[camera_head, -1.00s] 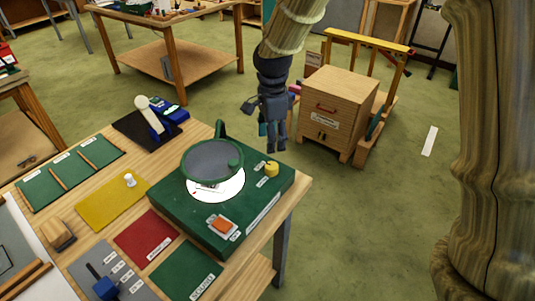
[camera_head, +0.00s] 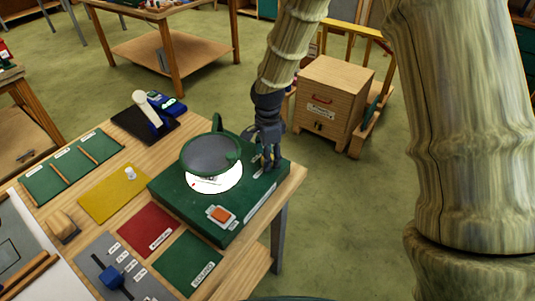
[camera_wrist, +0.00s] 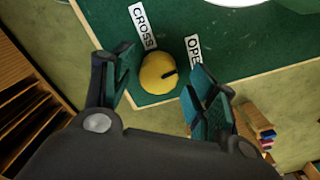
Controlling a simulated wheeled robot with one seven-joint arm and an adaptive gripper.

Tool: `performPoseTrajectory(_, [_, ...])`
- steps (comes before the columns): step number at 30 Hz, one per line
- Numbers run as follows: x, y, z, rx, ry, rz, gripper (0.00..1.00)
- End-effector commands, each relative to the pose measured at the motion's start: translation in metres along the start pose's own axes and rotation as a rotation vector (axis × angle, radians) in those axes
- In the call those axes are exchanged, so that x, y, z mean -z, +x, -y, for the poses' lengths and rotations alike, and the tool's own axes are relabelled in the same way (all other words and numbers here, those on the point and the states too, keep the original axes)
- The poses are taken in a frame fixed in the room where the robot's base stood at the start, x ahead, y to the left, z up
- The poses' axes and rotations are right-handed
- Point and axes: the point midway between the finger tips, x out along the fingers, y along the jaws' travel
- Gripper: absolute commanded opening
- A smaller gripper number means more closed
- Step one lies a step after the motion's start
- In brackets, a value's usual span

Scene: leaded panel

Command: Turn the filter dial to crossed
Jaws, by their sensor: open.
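The filter dial (camera_wrist: 158,72) is a round yellow knob with a dark pointer mark, on the corner of a green box (camera_head: 190,207). In the wrist view the labels "CROSS" (camera_wrist: 142,27) and "OPE…" (camera_wrist: 194,52) stand beside it. The dark mark runs from near the knob's middle toward its right edge, on the side of the "OPE…" label. My gripper (camera_wrist: 160,88) is open, with one finger on each side of the dial in that view. I cannot tell whether the fingers touch it. In the head view my gripper (camera_head: 266,165) hides the dial.
The box carries a round green-rimmed filter (camera_head: 211,155) over a lit white disc (camera_head: 214,182) and an orange switch (camera_head: 220,214). Coloured mats, a blue-handled lever (camera_head: 111,278) and a white-headed tool (camera_head: 150,108) lie left.

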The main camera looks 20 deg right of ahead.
Motion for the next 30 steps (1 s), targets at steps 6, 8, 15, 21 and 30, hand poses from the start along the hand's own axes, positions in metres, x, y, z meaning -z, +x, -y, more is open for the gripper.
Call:
performPoseTrajectory(6, [-0.0002, 0.0040, 0.0000, 0.001, 0.000, 0.001, 0.58])
performPoseTrajectory(8, [-0.0002, 0.0041, 0.0000, 0.001, 0.000, 0.000, 0.58])
performPoseTrajectory(15, [-0.0002, 0.0040, 0.0000, 0.000, 0.000, 0.000, 0.38])
performPoseTrajectory(21, [-0.0001, 0.0038, -0.0001, 0.000, 0.000, 0.000, 0.12])
performPoseTrajectory(30, [0.0000, 0.0035, 0.0000, 0.000, -0.038, 0.000, 0.12])
